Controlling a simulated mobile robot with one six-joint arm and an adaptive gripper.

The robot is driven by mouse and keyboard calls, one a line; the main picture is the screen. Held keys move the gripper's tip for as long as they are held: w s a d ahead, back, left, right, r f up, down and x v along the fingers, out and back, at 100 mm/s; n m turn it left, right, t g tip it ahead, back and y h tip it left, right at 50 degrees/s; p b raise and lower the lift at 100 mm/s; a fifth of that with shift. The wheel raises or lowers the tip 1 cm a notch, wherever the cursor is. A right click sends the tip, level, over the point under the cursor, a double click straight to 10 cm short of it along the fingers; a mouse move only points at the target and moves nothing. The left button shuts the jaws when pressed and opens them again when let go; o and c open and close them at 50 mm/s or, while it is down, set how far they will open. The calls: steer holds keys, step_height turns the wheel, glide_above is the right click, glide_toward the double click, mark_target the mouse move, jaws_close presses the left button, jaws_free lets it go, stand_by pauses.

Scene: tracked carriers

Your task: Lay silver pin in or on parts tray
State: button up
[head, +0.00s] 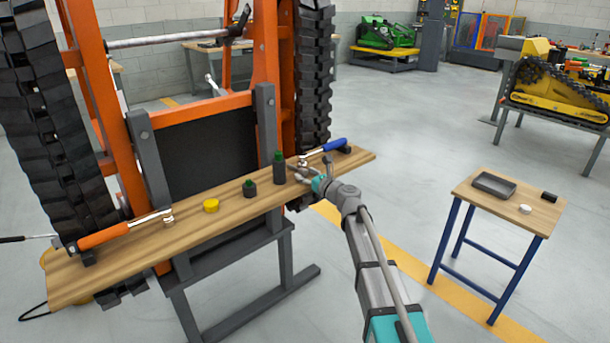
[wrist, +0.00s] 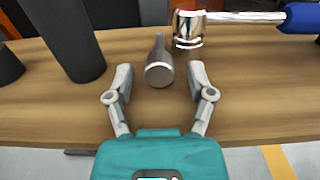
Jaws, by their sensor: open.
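The silver pin (wrist: 160,66) is a short dark-silver piece with a thick round end and a narrower neck. It rests on the wooden plank in the wrist view, between and just beyond my fingertips. My gripper (wrist: 160,80) is open and empty, its two fingers either side of the pin's near end with gaps. In the head view my gripper (head: 308,174) is at the right part of the plank, and I cannot make out the pin clearly there. The parts tray (head: 493,185), shallow and dark grey, lies on a small wooden table at the right.
A white round piece (head: 525,209) and a black block (head: 549,197) share the small table (head: 475,201). Open floor lies between.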

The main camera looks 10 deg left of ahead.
steer(key=shift+r, duration=0.15)
steer(key=v, duration=1.2)
steer(key=shift+s, duration=0.1)
stand_by(0.6)
steer(key=s+d+f+n+g+h, duration=0.2)
steer(key=s+d+f+n+g, duration=0.1)
steer(key=s+f+n, duration=0.4)
steer(key=s+d+f+n+g+h, duration=0.3)
steer(key=s+f+n+g, duration=0.15)
steer(key=n, duration=0.35)
steer(key=s+d+f+n+g+h, duration=0.2)
steer(key=s+d+f+n+h, duration=0.1)
steer(key=s+d+n+h, duration=0.1)
steer(key=s+d+f+n+g+h, duration=0.2)
steer(key=s+d+f+n+h, duration=0.2)
steer(key=s+d, duration=0.5)
steer(key=d+n, duration=0.2)
steer(key=shift+d+n, duration=0.2)
steer(key=shift+n, duration=0.1)
steer(key=shift+o, duration=0.2)
steer(key=shift+s+d+h, duration=0.4)
